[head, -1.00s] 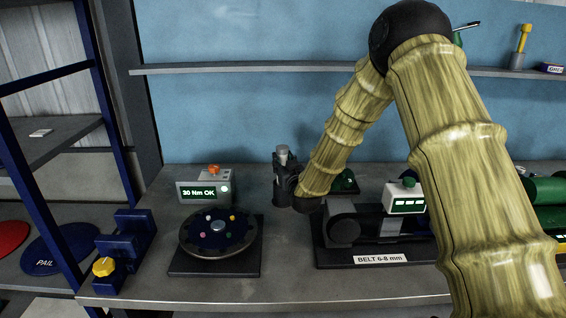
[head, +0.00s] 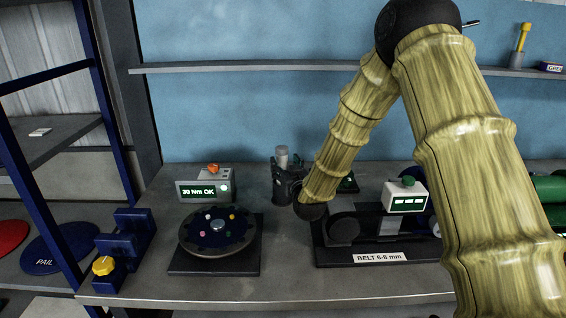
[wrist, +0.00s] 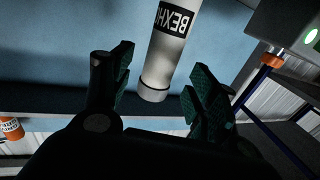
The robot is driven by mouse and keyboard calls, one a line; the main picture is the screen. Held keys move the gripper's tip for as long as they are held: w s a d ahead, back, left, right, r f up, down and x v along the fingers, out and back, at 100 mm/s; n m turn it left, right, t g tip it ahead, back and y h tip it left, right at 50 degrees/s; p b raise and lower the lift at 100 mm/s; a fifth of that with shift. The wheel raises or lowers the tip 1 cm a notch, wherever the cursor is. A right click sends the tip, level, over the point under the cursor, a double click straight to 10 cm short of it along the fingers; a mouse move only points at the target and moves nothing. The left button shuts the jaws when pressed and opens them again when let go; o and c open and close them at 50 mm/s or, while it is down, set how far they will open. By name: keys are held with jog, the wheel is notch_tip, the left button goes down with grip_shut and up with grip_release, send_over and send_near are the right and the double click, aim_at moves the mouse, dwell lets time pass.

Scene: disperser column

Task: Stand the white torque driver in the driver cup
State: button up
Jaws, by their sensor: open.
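The white torque driver (head: 282,158) stands about upright at the back of the bench, with its pale top showing above my gripper (head: 286,185). In the wrist view the driver (wrist: 174,45) is a white cylinder with a black lettered band, and its rounded end lies toward my gripper. My gripper (wrist: 162,82) is open, with one finger on each side of the driver and visible gaps to both. The driver's lower end is hidden by my gripper in the head view and cut off in the wrist view. I cannot clearly make out a driver cup there.
A round fixture (head: 218,236) and a "30 Nm OK" box (head: 204,187) stand to the left. A belt unit (head: 378,228) is close on the right. A shelf (head: 330,68) runs along the back wall, holding a yellow-handled tool (head: 524,37). The bench front is mostly clear.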

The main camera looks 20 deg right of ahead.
jog(key=s, duration=0.8)
jog(key=shift+s+r, duration=0.15)
jog(key=shift+s, duration=0.05)
